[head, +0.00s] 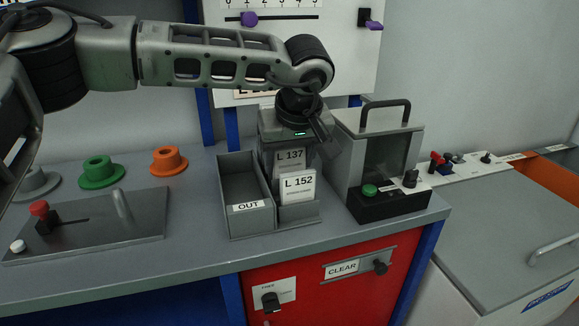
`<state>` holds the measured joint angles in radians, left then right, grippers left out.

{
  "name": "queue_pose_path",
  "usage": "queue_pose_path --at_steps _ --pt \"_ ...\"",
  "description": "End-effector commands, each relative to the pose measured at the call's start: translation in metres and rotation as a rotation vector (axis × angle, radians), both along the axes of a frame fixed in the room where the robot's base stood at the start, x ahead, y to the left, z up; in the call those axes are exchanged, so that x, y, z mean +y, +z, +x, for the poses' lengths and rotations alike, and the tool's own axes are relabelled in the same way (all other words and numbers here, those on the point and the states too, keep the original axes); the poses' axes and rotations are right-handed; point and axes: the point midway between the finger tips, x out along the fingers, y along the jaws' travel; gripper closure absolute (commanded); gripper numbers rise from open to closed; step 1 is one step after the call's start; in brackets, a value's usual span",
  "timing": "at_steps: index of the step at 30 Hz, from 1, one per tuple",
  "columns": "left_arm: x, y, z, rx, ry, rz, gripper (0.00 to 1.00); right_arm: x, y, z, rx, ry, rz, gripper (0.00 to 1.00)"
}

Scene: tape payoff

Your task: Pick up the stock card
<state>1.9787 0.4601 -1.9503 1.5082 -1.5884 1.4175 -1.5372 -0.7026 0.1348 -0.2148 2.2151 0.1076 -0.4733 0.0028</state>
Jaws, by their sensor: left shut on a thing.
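Two white stock cards stand in the right compartment of a grey two-part card holder (231,213). The front card reads L 152 (298,184). The card reading L 137 (290,157) stands behind it and shows higher. My left gripper (290,148) comes down from above and is shut on the L 137 card at its upper part. The fingertips are partly hidden by the card and the holder. The holder's left compartment, labelled OUT (248,206), looks empty. My right gripper is out of view.
A clear-fronted box with a black handle (386,106) stands close right of the holder. Orange (168,161), green (100,172) and grey (37,182) spools stand at left behind a metal plate with a red knob (39,209). A board with a scale (270,17) stands behind.

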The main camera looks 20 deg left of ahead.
Motion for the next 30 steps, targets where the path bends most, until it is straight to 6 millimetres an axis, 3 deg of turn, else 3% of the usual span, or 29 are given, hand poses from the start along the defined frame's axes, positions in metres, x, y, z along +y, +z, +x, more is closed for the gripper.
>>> queue_pose_path --at_steps 8,14,24,30 --pt "0.0 0.007 0.0 -0.002 0.0 0.0 0.66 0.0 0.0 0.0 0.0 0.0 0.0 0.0" --pt "-0.001 0.032 0.001 -0.004 0.001 -0.001 0.66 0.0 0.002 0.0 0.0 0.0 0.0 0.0" --pt "-0.052 0.093 -0.011 -0.004 -0.003 -0.001 0.66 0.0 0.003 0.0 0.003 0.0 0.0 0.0" --pt "-0.098 0.112 -0.022 -0.001 -0.003 0.001 0.66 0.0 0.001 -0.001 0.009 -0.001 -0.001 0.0"
